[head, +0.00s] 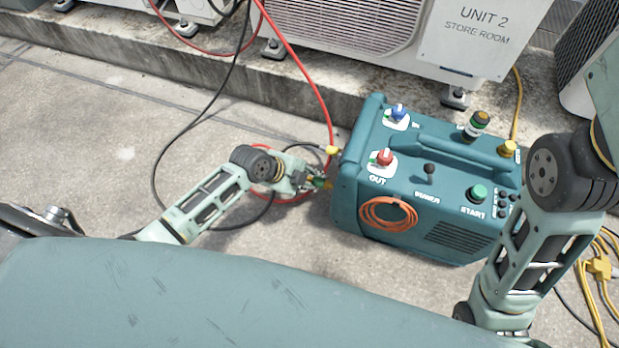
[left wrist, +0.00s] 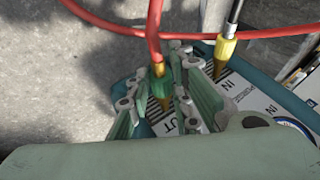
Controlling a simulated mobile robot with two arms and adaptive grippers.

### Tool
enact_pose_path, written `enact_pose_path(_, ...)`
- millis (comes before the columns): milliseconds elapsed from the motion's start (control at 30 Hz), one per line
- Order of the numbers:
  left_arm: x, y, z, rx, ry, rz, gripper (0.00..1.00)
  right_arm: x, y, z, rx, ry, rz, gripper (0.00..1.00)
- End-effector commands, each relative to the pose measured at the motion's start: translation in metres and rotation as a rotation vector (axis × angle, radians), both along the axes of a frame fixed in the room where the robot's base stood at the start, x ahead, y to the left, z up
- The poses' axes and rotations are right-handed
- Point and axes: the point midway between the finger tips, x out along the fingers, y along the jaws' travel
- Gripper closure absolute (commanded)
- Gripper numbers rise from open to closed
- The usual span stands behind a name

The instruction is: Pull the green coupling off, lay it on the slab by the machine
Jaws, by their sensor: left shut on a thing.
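The teal machine (head: 455,200) stands on the concrete slab (head: 110,120). My left gripper (head: 313,182) is at its left end, shut on the green coupling (left wrist: 162,84). The coupling shows as a small green bit in the head view (head: 320,183). The red hose (left wrist: 153,30) runs into its top. Brass shows below the coupling, by the port label ending in "UT"; I cannot tell whether it is still seated on the port. A yellow coupling (left wrist: 225,48) with a black hose sits beside it at the IN port. My right gripper is out of view.
Looping red and black hoses lie on the slab left of the machine. The condenser (head: 350,25) stands on a raised concrete ledge (head: 300,92) behind. Yellow cable (head: 598,268) lies at the far right. The slab left of my left gripper has bare room.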

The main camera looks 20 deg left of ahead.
Motion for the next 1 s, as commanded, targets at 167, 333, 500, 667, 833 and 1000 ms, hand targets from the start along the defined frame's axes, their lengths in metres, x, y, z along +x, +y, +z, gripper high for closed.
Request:
enact_pose_path(167, -0.007, 0.004, -0.006, 0.009, 0.017, -0.007, 1.0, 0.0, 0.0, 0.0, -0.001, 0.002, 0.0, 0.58)
enact_pose_path(333, -0.007, 0.006, -0.007, 0.009, 0.018, -0.007, 1.0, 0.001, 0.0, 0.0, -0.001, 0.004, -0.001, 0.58)
enact_pose_path(500, -0.007, 0.007, -0.007, 0.01, 0.018, -0.007, 1.0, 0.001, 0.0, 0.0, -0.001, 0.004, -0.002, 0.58)
enact_pose_path(667, -0.006, 0.013, -0.007, 0.01, 0.018, -0.007, 1.0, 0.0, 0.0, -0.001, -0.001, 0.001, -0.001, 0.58)
enact_pose_path(833, -0.005, 0.019, -0.006, 0.008, 0.013, -0.006, 1.0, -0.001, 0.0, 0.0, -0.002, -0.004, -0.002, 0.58)
enact_pose_path(1000, -0.003, 0.026, -0.004, 0.007, 0.009, -0.003, 1.0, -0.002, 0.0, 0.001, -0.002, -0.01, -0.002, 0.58)
